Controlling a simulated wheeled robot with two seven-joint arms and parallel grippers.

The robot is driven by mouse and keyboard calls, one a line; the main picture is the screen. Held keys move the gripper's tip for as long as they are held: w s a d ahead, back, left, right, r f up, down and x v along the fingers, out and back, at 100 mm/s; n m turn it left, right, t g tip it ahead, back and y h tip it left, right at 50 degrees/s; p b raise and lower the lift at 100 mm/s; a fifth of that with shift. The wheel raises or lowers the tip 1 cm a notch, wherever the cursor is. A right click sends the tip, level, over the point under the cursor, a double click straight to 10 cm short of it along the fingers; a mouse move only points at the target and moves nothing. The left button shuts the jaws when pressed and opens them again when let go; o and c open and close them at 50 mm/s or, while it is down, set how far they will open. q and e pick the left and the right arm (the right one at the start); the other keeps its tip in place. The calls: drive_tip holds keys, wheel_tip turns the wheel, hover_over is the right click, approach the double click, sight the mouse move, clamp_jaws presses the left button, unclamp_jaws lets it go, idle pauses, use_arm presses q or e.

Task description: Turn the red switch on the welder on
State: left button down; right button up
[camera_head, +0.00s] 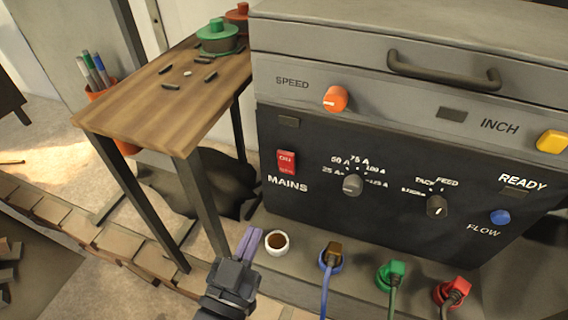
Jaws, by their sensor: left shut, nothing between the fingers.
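The welder (390,215) is a grey box with a black lower panel at the right of the head view. Its red switch (287,162) sits at the panel's left above the word MAINS, with ON lettering on its upper part. I cannot tell clearly which way the rocker is tipped. My left gripper (248,243) is at the bottom centre, below and left of the switch and apart from it. Its purple fingers are shut and empty, pointing up. My right gripper is not in view.
Plugs with cables, including a green one (391,274), line the ledge below the panel. A wooden table (150,110) stands at the left. An orange knob (335,98) is above the panel.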

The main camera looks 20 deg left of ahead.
use_arm(q)
drive_tip(key=b, duration=0.5)
approach(286, 158)
drive_tip(key=w, duration=0.6)
drive_tip(key=shift+w+r, duration=0.35)
drive_tip(key=shift+r, duration=0.05)
drive_tip(key=shift+w+r, duration=0.2)
drive_tip(key=shift+w, duration=0.1)
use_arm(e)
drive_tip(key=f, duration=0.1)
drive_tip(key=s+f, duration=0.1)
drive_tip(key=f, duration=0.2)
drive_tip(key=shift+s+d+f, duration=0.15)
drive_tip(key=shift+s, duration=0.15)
